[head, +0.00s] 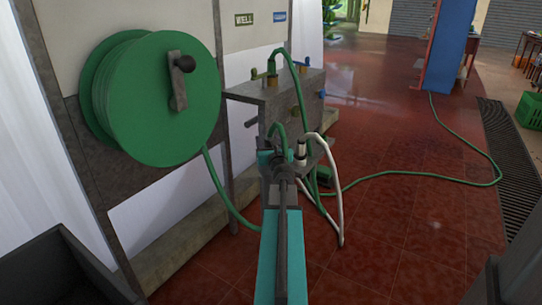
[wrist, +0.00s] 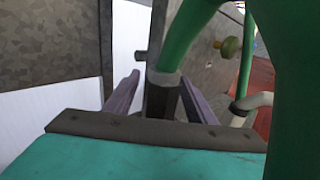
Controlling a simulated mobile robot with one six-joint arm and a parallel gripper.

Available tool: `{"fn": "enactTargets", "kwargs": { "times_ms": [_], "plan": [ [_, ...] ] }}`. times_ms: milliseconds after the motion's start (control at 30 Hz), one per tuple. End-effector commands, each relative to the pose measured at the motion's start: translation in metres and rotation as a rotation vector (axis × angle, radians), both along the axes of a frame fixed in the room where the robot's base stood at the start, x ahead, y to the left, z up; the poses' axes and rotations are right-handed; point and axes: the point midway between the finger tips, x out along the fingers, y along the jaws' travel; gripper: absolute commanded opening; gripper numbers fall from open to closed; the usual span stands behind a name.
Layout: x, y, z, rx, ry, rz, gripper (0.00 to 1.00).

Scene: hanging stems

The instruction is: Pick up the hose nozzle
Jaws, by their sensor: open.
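In the wrist view a green hose (wrist: 188,32) comes down to a grey collar and a dark fitting, which looks like the hose nozzle (wrist: 160,98). My gripper (wrist: 161,78) is open, with one purple-grey finger to each side of this fitting. I see gaps beside it, and its lower end is hidden behind the gripper body. In the head view my gripper (head: 281,163) is at the front of the valve box, just below a small green hose loop (head: 279,127). My wrist hides the nozzle there.
A grey valve box (head: 290,95) carries several taps. A white hose (head: 330,160) hangs close to the right of my gripper. A big green hose reel (head: 150,100) is at left. Green hose crosses the red tiled floor (head: 400,230), which is mostly free at right.

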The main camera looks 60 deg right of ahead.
Motion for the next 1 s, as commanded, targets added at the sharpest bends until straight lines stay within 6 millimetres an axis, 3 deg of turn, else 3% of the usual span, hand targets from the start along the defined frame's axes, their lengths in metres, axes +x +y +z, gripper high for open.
{"fn": "enactTargets", "kwargs": {
  "times_ms": [100, 367, 733, 1000],
  "plan": [
    [0.0, 0.0, 0.0, 0.0, 0.0, 0.0, 0.49],
    [0.0, 0.0, 0.0, 0.0, 0.0, 0.0, 0.06],
    [0.001, 0.0, 0.003, 0.0, 0.0, 0.001, 0.06],
    [0.001, 0.001, 0.023, -0.001, -0.001, 0.001, 0.06]
  ]
}}
